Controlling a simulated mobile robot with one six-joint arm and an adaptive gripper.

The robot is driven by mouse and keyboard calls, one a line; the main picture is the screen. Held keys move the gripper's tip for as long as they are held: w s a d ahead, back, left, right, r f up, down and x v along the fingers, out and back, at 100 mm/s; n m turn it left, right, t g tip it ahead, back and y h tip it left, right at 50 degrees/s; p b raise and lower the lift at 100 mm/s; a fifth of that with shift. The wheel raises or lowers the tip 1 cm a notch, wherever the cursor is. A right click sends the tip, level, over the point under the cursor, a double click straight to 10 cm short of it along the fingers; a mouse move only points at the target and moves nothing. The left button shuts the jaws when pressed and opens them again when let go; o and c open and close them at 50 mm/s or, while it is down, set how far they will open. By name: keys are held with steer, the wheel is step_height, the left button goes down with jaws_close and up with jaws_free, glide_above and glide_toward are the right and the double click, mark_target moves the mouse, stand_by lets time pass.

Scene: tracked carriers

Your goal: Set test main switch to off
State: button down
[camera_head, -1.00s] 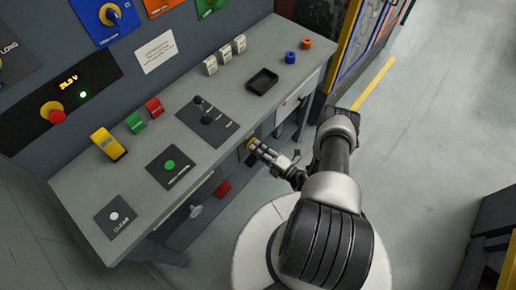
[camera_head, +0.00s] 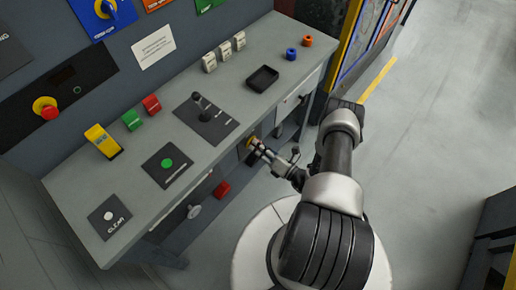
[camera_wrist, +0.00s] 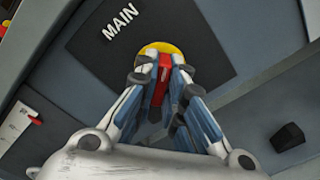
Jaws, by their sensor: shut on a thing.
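The main switch has a yellow disc (camera_wrist: 175,48) and a red handle (camera_wrist: 160,86), on a dark plate (camera_wrist: 97,55) marked MAIN in the wrist view. In the head view the yellow of the switch (camera_head: 251,142) shows on the front of the bench, below its top. My gripper (camera_wrist: 163,72) is shut on the red handle, with a finger on each side; the fingers hide part of the handle and disc. In the head view my gripper (camera_head: 258,149) reaches the switch from the right.
The grey bench top (camera_head: 150,210) overhangs the switch. It bears a black joystick (camera_head: 199,105), a black tray (camera_head: 263,79) and several coloured blocks. A dark display panel (camera_head: 75,77) is on the wall.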

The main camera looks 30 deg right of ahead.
steer(key=n+b, duration=0.1)
steer(key=n, duration=0.4)
steer(key=shift+n, duration=2.5)
steer(key=c, duration=1.7)
jaws_free()
steer(key=v, duration=1.2)
